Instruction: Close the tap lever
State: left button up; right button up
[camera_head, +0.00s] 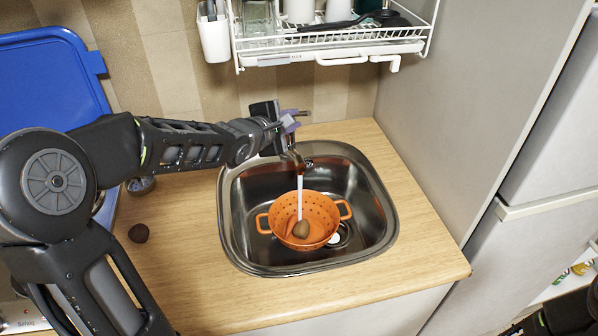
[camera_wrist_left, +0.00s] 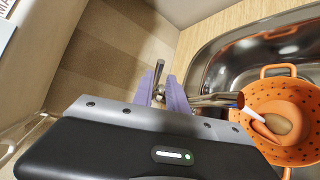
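The metal tap (camera_head: 291,158) stands behind the sink, and a white stream of water runs from its spout into the orange colander. In the left wrist view the tap's spout (camera_wrist_left: 215,100) points right and its lever (camera_wrist_left: 161,72) sticks up. My left gripper (camera_head: 290,122) is at the top of the tap. In the wrist view its two purple fingers (camera_wrist_left: 162,88) are apart, one on each side of the lever. I cannot tell if either finger touches it. In the head view the gripper hides most of the lever. My right gripper is not in view.
The orange colander (camera_head: 318,212) sits in the steel sink (camera_head: 375,205) with a brown potato-like item (camera_head: 301,229) in it. A white dish rack (camera_head: 330,45) hangs above. A tall cabinet stands right.

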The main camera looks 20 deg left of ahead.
pick_arm(q)
jog(key=shift+y, duration=0.6)
jog(key=a+f+b, duration=0.1)
jog(key=a, duration=0.1)
jog(key=a+f, duration=0.1)
jog(key=a+f+b, duration=0.1)
jog(key=a, duration=0.1)
jog(key=shift+s+a+b, duration=0.2)
jog(key=shift+a+b, duration=0.1)
jog(key=shift+c, duration=1.4)
jog(key=a+m, duration=0.2)
jog(key=a+r+m+t+b, duration=0.1)
jog(key=a+m, duration=0.1)
jog(key=a+r+m+t+b, duration=0.1)
jog(key=a+m, duration=0.1)
jog(key=shift+s+r, duration=0.1)
jog(key=shift+s, duration=0.05)
grip_shut()
jog(key=s+d+r+m+h, duration=0.3)
jog(key=m+h, duration=0.4)
jog(key=m, duration=0.7)
jog(key=shift+s+d+r+m, duration=0.25)
jog(key=shift+d+r+m, duration=0.05)
jog(key=shift+r, duration=0.1)
